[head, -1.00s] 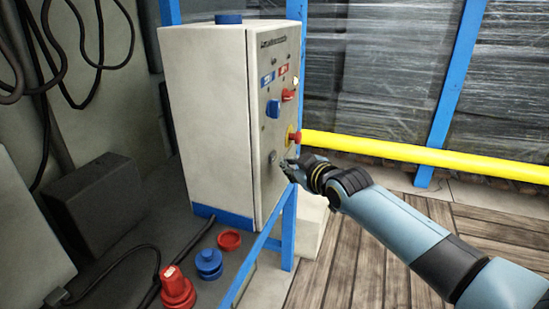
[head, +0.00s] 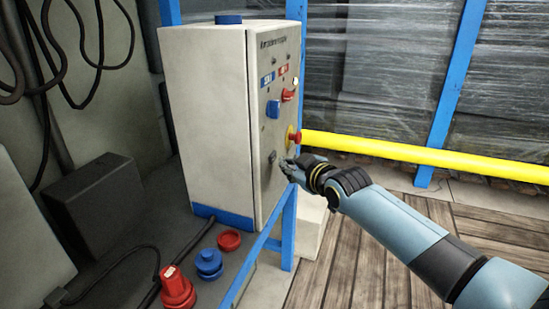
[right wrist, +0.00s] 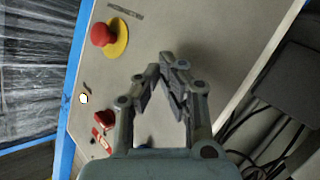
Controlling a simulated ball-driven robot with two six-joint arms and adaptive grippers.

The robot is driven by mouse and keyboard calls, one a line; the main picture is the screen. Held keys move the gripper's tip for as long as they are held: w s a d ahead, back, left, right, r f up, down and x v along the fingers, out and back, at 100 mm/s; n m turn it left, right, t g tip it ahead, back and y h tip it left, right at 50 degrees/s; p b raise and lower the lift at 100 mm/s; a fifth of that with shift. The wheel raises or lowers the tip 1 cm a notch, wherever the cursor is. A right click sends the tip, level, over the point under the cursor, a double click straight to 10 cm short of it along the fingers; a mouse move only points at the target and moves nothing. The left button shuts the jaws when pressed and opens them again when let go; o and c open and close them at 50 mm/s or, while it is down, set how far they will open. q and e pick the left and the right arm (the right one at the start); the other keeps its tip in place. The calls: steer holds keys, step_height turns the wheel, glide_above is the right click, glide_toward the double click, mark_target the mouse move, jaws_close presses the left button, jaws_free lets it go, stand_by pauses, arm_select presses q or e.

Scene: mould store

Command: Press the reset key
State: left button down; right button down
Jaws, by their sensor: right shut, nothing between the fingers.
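The control cabinet (head: 205,120) is a pale box with a row of controls on its right-hand face. A small grey square key (head: 272,157) sits low on that face, below the red mushroom button (head: 295,137) on its yellow disc; I cannot read a reset label. My right gripper (head: 285,166) is shut and empty, its fingertips close to the face just right of the grey key. Contact cannot be told. In the right wrist view the shut fingers (right wrist: 170,64) point at the panel, and the grey key cannot be made out. My left gripper is out of view.
A blue knob (head: 273,109), a red knob (head: 289,95) and a white button (head: 295,81) are higher on the face. A yellow rail (head: 400,152) runs behind my arm. Red and blue round parts (head: 208,262) stand on the bench below.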

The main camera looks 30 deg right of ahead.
steer(key=shift+w+a, duration=0.2)
steer(key=shift+w, duration=0.05)
steer(key=shift+w+a, duration=0.25)
stand_by(0.7)
steer(key=shift+d, duration=0.1)
steer(key=shift+s+d+p, duration=0.4)
steer(key=shift+s+d, duration=0.05)
steer(key=shift+s, duration=0.15)
steer(key=s+d+p, duration=0.1)
steer(key=s+d, duration=0.2)
steer(key=shift+s+d, duration=0.1)
steer(key=shift+s, duration=0.3)
stand_by(0.9)
